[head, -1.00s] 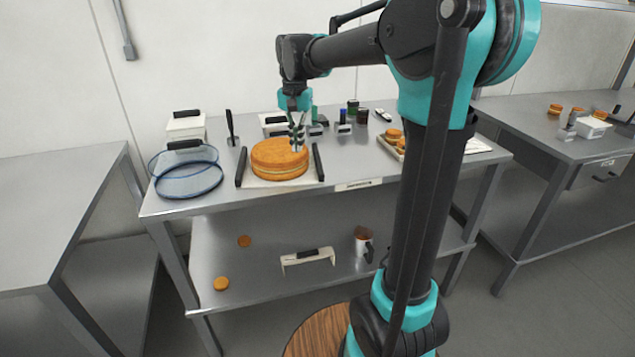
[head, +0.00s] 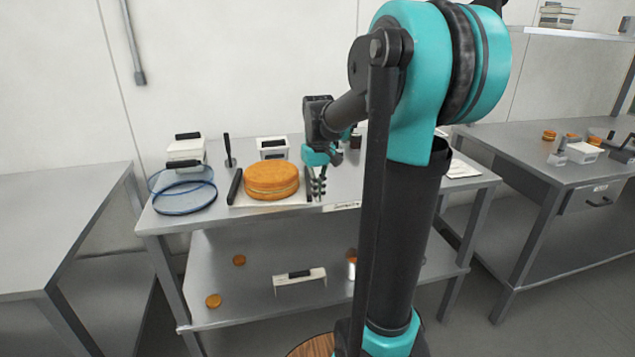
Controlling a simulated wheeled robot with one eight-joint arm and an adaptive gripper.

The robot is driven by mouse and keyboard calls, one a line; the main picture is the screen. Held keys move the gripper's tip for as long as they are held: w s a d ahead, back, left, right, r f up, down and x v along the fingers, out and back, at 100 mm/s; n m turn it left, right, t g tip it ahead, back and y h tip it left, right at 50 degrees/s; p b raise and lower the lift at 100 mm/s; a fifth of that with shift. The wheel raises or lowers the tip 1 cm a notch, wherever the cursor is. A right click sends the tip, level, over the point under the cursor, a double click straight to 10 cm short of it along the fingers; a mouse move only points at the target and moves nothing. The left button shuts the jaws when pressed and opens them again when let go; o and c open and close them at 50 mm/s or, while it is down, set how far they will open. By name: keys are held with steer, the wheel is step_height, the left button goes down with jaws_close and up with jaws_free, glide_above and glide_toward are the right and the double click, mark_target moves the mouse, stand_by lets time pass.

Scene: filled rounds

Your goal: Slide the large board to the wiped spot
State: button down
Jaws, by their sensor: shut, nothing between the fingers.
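The large board (head: 238,200) is white with a black handle bar along its left side and another on its right. It lies on the steel table (head: 214,222), left of the middle. A round filled cake (head: 271,181) sits on it. My gripper (head: 317,192) is shut and empty, pointing down at the board's right side, close to the right handle. I cannot tell whether it touches the handle. No wiped spot can be made out on the steel. My arm hides much of the table's right part.
Two blue-rimmed round sieves (head: 186,197) lie just left of the board. White tubs with black handles (head: 185,150) (head: 272,148) and an upright black-handled tool (head: 228,150) stand behind. The lower shelf holds small orange rounds (head: 214,301) and a white, black-topped holder (head: 300,280).

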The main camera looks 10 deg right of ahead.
mark_target(310, 194)
steer(key=shift+w+a+f, duration=0.2)
steer(key=shift+w+f, duration=0.7)
steer(key=shift+w, duration=0.1)
steer(key=shift+w+a+f, duration=0.15)
steer(key=shift+w+f, duration=0.7)
steer(key=shift+w, duration=0.15)
steer(key=shift+w, duration=0.1)
steer(key=shift+w+a, duration=0.2)
steer(key=shift+w, duration=0.9)
